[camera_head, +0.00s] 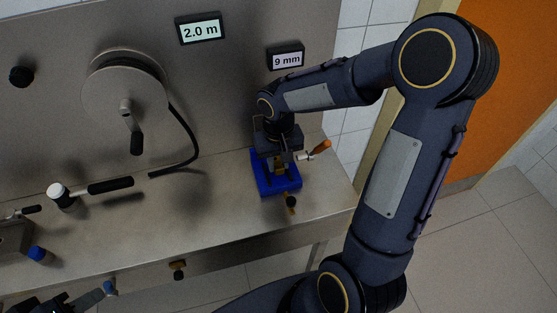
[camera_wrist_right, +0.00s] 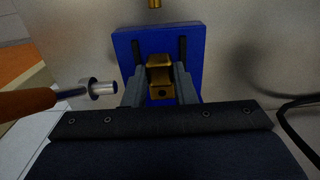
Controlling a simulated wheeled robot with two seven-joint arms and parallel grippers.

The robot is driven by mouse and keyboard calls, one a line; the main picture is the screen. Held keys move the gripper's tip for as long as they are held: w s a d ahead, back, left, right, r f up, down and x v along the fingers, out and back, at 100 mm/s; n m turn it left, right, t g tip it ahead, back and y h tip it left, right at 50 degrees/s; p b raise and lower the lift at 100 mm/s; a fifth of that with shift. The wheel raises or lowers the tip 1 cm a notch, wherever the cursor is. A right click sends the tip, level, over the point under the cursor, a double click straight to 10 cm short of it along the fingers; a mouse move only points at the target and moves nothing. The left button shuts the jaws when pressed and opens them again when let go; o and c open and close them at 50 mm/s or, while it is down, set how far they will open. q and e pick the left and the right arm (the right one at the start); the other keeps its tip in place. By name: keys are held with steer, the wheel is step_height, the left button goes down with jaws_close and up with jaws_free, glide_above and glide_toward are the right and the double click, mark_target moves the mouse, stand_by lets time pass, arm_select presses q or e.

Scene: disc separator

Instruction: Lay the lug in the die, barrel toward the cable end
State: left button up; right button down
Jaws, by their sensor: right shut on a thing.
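My right gripper (camera_head: 279,160) is over the blue base (camera_head: 264,185) at the right of the bench. In the right wrist view its two grey fingers (camera_wrist_right: 161,88) are closed on a brass-coloured piece with a dark hole (camera_wrist_right: 160,72), which I take to be the lug. The blue base (camera_wrist_right: 125,45) is behind it. I cannot tell the die from the lug, or whether the lug touches the base. The black cable (camera_head: 190,135) hangs from the reel; its end (camera_head: 153,175) lies on the bench. My left gripper (camera_head: 88,300) is partly cut off at the bottom left.
An orange-handled tool (camera_head: 320,148) is close beside my right gripper. The reel (camera_head: 125,80) is on the back panel, with signs reading 2.0 m (camera_head: 199,30) and 9 mm (camera_head: 288,59). A black-handled tool (camera_head: 110,186) is at left.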

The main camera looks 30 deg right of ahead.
steer(key=shift+f, duration=0.1)
steer(key=shift+f+b, duration=0.95)
steer(key=shift+f+b, duration=0.3)
steer(key=c, duration=1.1)
jaws_free()
steer(key=shift+r, duration=0.1)
step_height(320, 180, up, 8)
steer(key=shift+f, duration=0.15)
